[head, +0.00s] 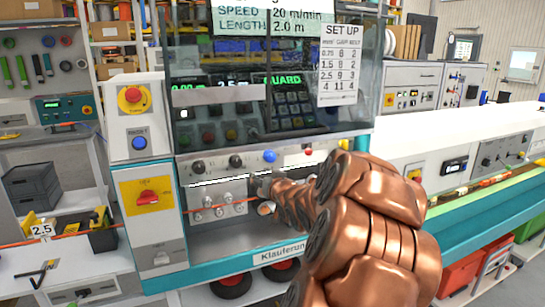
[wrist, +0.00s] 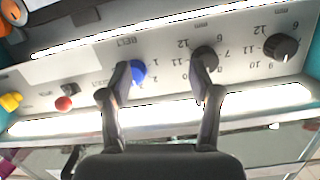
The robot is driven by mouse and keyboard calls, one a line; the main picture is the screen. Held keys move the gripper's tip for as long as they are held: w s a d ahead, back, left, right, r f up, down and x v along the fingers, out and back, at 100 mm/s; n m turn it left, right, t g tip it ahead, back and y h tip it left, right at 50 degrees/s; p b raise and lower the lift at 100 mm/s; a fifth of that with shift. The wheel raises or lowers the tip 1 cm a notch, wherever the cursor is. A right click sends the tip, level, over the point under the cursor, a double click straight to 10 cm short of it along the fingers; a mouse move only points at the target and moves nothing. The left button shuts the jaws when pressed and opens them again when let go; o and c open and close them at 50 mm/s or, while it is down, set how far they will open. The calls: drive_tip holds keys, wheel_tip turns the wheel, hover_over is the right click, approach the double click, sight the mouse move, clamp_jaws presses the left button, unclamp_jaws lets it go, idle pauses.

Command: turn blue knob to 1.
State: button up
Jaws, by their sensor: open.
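The blue knob (head: 270,156) is on the white panel strip under the machine's dark window. In the wrist view the blue knob (wrist: 138,72) lies just right of the left fingertip, which partly covers it. The marks 1 and 2 and the word BELT are printed beside it. Which mark it points to cannot be told. My gripper (wrist: 162,78) is open and empty, its fingers spread before the panel; the knob lies between them, nearer the left finger. In the head view my gripper (head: 260,186) is small, below the knob, with my copper arm behind it.
In the wrist view a black knob (wrist: 205,58) is close behind the right fingertip, with another black knob (wrist: 284,46) farther right. A red button (wrist: 65,103) and a yellow one (wrist: 11,101) are to the left.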

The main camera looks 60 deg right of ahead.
drive_tip(key=t+h, duration=0.1)
drive_tip(key=h, duration=0.1)
approach(272, 157)
drive_tip(key=x, duration=0.2)
drive_tip(key=shift+m, duration=0.3)
drive_tip(key=shift+p+x, duration=1.45)
drive_tip(key=shift+x, duration=2.15)
drive_tip(key=c, duration=1.1)
